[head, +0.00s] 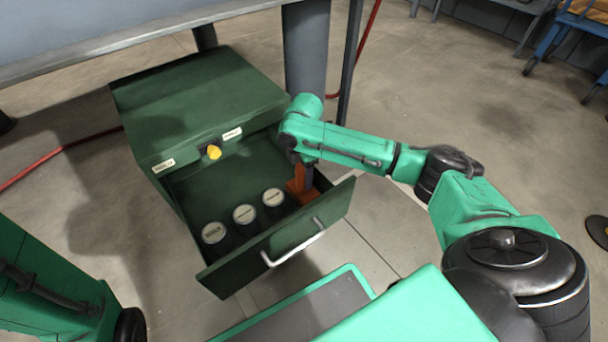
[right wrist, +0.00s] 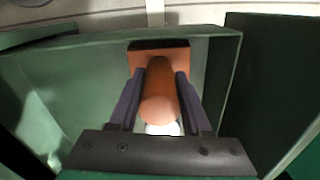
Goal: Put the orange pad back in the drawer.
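The orange pad (head: 296,190) is a square plate with a round upright handle. It is inside the open drawer (head: 285,240), at the right end near the side wall. The right wrist view shows the pad's handle (right wrist: 160,85) between the two dark fingers of my right gripper (right wrist: 161,75). My right gripper (head: 303,178) reaches down into the drawer and looks closed on the handle. Whether the plate touches the drawer floor is hidden. My left gripper is out of view; only part of the left arm shows at lower left.
Several dark cans with pale lids (head: 245,214) stand along the drawer's front. A red hose (head: 60,152) lies on the floor.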

